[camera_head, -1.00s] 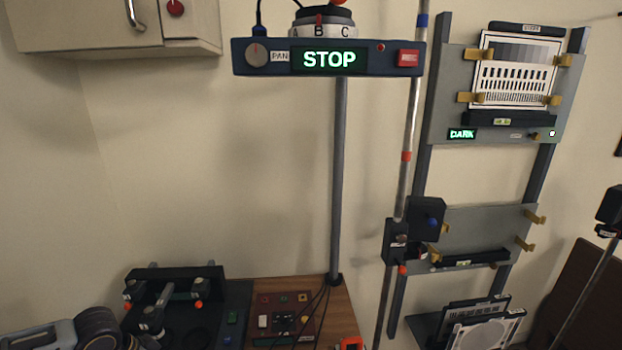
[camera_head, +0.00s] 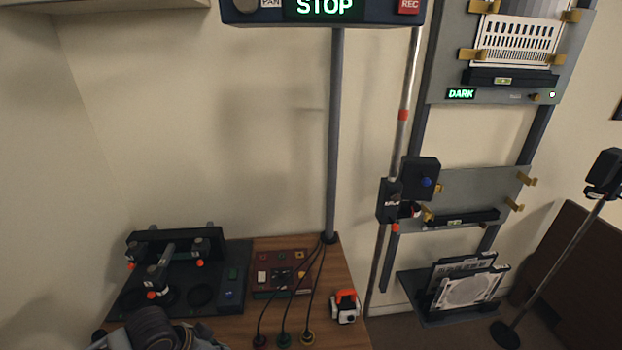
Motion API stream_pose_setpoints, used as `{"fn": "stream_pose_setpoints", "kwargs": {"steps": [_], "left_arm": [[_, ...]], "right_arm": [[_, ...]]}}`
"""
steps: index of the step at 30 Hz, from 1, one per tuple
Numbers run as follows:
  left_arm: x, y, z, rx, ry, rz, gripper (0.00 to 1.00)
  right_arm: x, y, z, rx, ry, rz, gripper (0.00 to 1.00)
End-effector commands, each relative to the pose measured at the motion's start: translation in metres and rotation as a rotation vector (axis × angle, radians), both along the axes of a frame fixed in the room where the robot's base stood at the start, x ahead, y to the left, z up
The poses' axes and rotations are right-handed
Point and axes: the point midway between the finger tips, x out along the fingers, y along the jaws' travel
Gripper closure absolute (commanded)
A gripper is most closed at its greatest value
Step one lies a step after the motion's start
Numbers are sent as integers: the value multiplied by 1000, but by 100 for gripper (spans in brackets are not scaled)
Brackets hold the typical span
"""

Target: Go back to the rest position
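Neither gripper's fingertips show in the head view. A grey and dark ringed part at the bottom left looks like my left arm; its gripper is not visible. My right arm is out of view. The wooden table (camera_head: 345,285) carries a black station (camera_head: 215,295) with several dark clamps and orange tips.
A red control panel (camera_head: 283,277) has cables running to round plugs. An orange and white device (camera_head: 345,306) sits near the table's right edge. A post carries the STOP sign box (camera_head: 325,10). A rack (camera_head: 470,190) and a stand (camera_head: 550,270) are to the right.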

Motion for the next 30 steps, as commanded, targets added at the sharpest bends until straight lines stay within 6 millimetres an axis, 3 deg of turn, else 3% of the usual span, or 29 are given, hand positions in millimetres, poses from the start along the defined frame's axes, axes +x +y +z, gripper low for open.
{"fn": "stream_pose_setpoints", "kwargs": {"steps": [12, 30], "left_arm": [[-10, -29, -2, -11, -40, 52, 100], [-26, -35, -1, 18, -51, 226, 100]], "right_arm": [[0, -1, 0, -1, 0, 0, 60], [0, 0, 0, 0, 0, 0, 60]]}}
